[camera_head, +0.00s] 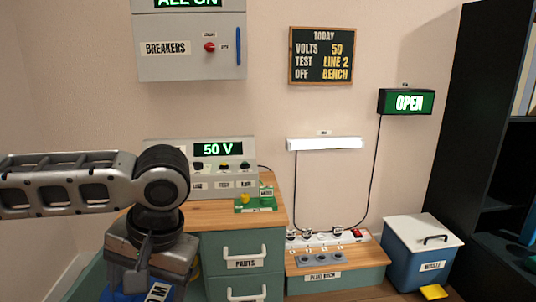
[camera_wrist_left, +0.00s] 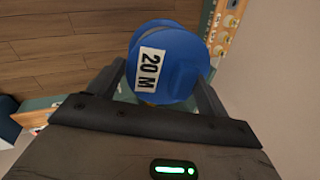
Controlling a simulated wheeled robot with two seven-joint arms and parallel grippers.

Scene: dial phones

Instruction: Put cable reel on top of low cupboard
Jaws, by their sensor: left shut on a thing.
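The cable reel (camera_wrist_left: 178,62) is blue with a white "20 M" label. It is held between the dark fingers of my left gripper (camera_wrist_left: 163,85) in the left wrist view. In the head view my left gripper (camera_head: 150,268) points down at the lower left, and part of the blue reel (camera_head: 128,296) shows below it, cut by the bottom edge. I cannot tell which is the low cupboard. My right gripper is not in view.
Sockets and a grey strip (camera_head: 322,259) take up much of the low unit's top. A blue waste bin (camera_head: 411,265) with a white lid stands right, beside a black shelf (camera_head: 459,150).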

